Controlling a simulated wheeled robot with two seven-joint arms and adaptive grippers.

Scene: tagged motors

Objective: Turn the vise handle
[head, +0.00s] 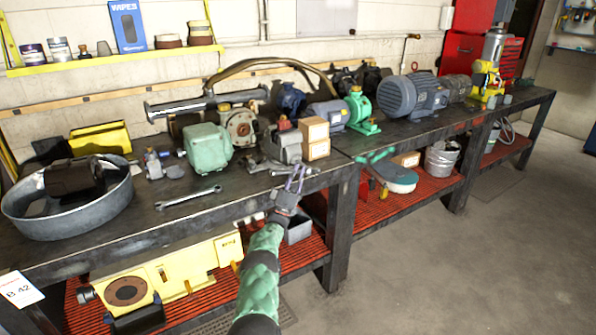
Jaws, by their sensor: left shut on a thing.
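My left gripper (297,172) reaches up from the bottom of the view to the vise's front side. Its thin purple fingers are closed at the vise handle at the bench edge. The handle is too small and too covered by the fingers to make out clearly. My right gripper is out of view.
A round metal tub (68,223) stands at the far left. The floor at right is clear.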

